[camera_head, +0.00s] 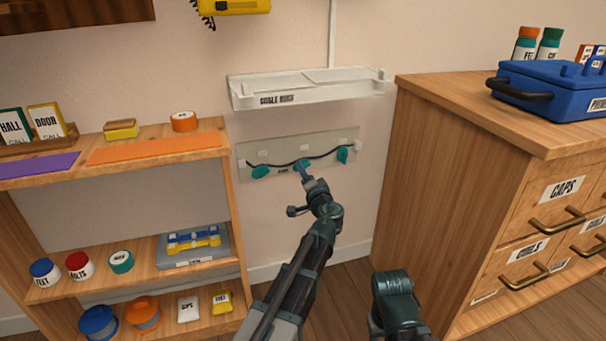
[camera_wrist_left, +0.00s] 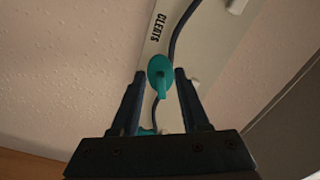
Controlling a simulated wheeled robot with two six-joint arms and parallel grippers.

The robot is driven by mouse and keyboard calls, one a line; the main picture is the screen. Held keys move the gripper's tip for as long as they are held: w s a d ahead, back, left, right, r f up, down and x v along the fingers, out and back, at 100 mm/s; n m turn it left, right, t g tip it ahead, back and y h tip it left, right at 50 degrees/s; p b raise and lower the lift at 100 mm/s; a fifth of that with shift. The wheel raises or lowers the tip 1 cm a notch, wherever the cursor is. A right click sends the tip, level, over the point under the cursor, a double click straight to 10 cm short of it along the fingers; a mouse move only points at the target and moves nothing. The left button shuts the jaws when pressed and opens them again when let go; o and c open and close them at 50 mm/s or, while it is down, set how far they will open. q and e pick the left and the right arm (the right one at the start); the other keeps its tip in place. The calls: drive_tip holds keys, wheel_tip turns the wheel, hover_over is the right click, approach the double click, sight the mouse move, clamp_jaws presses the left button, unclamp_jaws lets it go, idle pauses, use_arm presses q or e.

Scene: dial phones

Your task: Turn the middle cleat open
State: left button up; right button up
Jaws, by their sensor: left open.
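A pale board (camera_head: 248,150) on the wall carries three teal cleats and a dark cable running along it. The left cleat (camera_head: 261,171) and the right cleat (camera_head: 343,153) stand clear of my arm. The middle cleat (camera_head: 299,163) is partly covered by my left gripper (camera_head: 303,168), which reaches up to it. In the left wrist view the middle cleat (camera_wrist_left: 158,68) has a round head and a lever pointing down between my open fingers (camera_wrist_left: 160,82). Gaps show on both sides of the lever.
A white cable tray (camera_head: 310,95) sticks out from the wall above the board. A wooden shelf unit (camera_head: 158,147) stands at left, and a wooden drawer cabinet (camera_head: 440,180) at right. Bare wall surrounds the board.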

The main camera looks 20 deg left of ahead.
use_arm(q)
drive_tip(key=v, duration=1.3)
drive_tip(key=shift+s+d, duration=0.25)
drive_tip(key=shift+s, duration=0.05)
drive_tip(key=s+f+n+g+h+p, duration=0.2)
drive_tip(key=s+n+g+p, duration=0.1)
drive_tip(key=s+g+p, duration=0.6)
drive_tip(key=s+d+g+h+p, duration=0.6)
drive_tip(key=s+d+p, duration=0.4)
drive_tip(key=s, duration=0.4)
wheel_tip(320, 180, up, 37)
drive_tip(key=p, duration=3.7)
drive_tip(key=shift+s+d+m+h+p, duration=0.2)
drive_tip(key=shift+s+m+h+p, duration=0.1)
drive_tip(key=shift+s+h+p, duration=0.1)
